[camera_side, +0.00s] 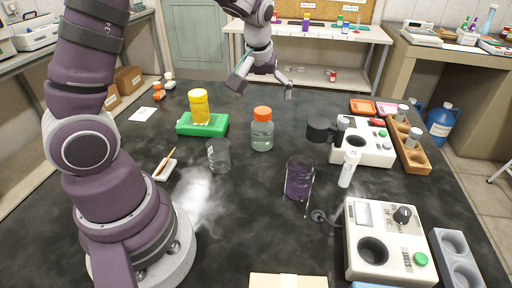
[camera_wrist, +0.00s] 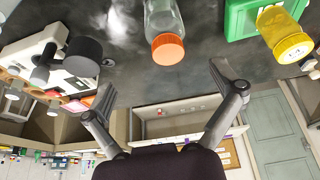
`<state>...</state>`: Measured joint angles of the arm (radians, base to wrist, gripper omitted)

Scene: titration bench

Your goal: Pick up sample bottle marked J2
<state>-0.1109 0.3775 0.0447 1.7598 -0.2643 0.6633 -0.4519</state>
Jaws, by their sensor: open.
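A clear bottle with an orange cap (camera_side: 262,135) stands upright on the dark bench; it also shows in the wrist view (camera_wrist: 163,20). A yellow bottle (camera_side: 199,108) stands on a green block (camera_side: 212,127) to its left, and shows at the right in the wrist view (camera_wrist: 285,35). I cannot read a J2 mark on either bottle. My gripper (camera_side: 264,88) is open and empty, behind and above the orange-capped bottle in the side view. In the wrist view its spread fingers (camera_wrist: 160,78) are apart from the bottle, whose cap lies between and beyond the fingertips.
An empty-looking beaker (camera_side: 218,156) and a beaker of purple liquid (camera_side: 299,180) stand nearer the side camera. A stirrer device (camera_side: 362,152) with a black knob-like cylinder (camera_side: 320,131) is right of the bottle. A wooden rack (camera_side: 410,148) stands farther right. Bench behind the bottle is clear.

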